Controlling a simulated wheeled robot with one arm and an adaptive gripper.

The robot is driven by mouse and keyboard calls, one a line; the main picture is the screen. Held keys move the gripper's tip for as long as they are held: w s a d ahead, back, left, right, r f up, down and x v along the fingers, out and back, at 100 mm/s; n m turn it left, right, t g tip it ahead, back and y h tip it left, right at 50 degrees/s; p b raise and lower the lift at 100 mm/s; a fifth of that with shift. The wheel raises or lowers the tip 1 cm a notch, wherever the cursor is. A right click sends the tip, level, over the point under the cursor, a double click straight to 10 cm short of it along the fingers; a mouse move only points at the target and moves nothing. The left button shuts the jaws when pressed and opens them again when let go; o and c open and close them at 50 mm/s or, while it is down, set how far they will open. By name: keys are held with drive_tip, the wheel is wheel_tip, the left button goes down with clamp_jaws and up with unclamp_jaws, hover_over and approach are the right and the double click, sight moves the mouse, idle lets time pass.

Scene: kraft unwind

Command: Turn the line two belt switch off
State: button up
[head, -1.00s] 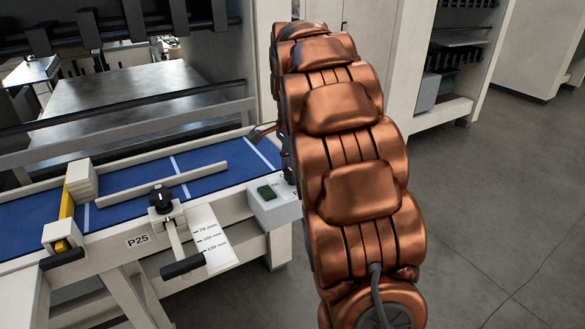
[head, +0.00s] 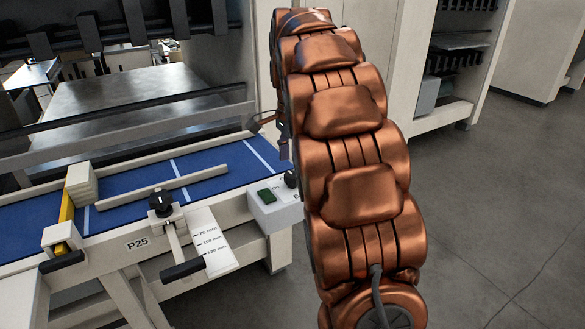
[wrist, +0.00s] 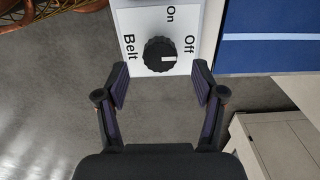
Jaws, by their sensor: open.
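The belt switch is a black ridged round knob (wrist: 160,54) on a white panel (wrist: 135,20) marked "Belt", "On" and "Off". Its white mark points right in the wrist view, to the side where "Off" is printed and just below that word. My gripper (wrist: 161,72) is open and empty, with its fingers apart on either side of the knob's near edge, not touching it. In the head view the knob (head: 291,180) sits on a pale box (head: 279,212) with a green button (head: 266,196). My arm hides most of the gripper there. No line number is readable.
A blue belt (head: 133,182) runs left of the box. A clamp knob (head: 160,200) with a scale plate (head: 212,243) and a black handle (head: 183,269) stands out at the front. Grey floor is open at the right.

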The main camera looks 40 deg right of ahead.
sight(292, 175)
drive_tip(key=shift+r, duration=2.1)
drive_tip(key=s+a+f+n, duration=0.5)
drive_tip(key=s+a+n, duration=0.1)
drive_tip(key=s, duration=0.4)
drive_tip(key=s+a+f+n+g, duration=0.1)
drive_tip(key=s+a+f+n, duration=0.4)
drive_tip(key=s+a, duration=0.3)
drive_tip(key=s+a+f+n, duration=0.5)
drive_tip(key=s+n, duration=0.3)
drive_tip(key=s, duration=0.4)
drive_tip(key=shift+s+a+g, duration=0.35)
drive_tip(key=shift+a+g, duration=0.05)
drive_tip(key=shift+a, duration=0.5)
